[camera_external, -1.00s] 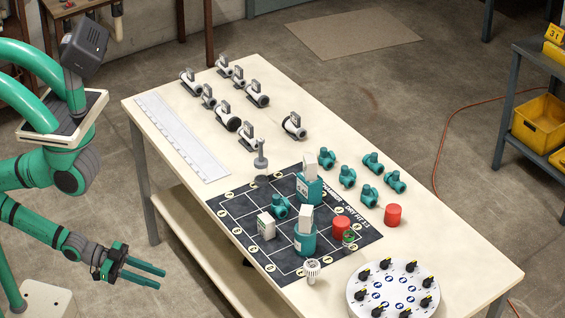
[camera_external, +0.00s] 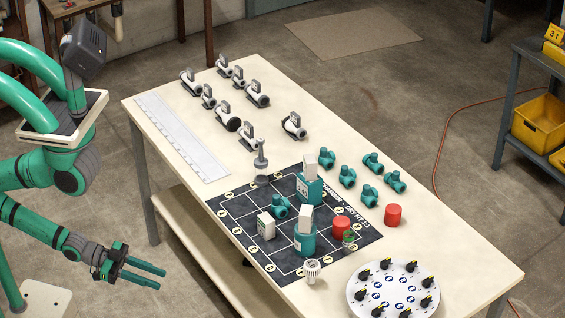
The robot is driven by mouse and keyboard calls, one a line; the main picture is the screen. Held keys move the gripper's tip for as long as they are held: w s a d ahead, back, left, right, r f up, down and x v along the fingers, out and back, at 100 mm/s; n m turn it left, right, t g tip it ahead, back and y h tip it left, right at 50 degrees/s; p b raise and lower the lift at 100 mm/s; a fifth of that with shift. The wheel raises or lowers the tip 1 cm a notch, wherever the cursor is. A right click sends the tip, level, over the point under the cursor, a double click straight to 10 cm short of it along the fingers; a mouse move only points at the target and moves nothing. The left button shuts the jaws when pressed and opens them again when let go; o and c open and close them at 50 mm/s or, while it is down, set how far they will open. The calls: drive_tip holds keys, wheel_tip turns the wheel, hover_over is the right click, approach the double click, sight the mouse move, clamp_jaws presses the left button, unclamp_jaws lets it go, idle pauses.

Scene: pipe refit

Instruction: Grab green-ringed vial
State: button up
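A small vial with a green ring (camera_external: 348,238) stands at the right edge of the dark printed mat (camera_external: 232,200), close to a red cylinder (camera_external: 341,226). Whether the two touch I cannot tell. My gripper (camera_external: 163,277) is off the table's left side, well away from the vial. Its two teal fingers are spread apart with nothing between them.
The table (camera_external: 260,80) also holds several white pipe fittings (camera_external: 227,119), teal fittings (camera_external: 347,176), another red cylinder (camera_external: 393,215), teal bottles (camera_external: 305,238), a white dial disc (camera_external: 355,300) and a white knobbed piece (camera_external: 312,270). The table's far right corner is clear.

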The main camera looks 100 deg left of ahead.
drive_tip(key=shift+o, duration=1.4)
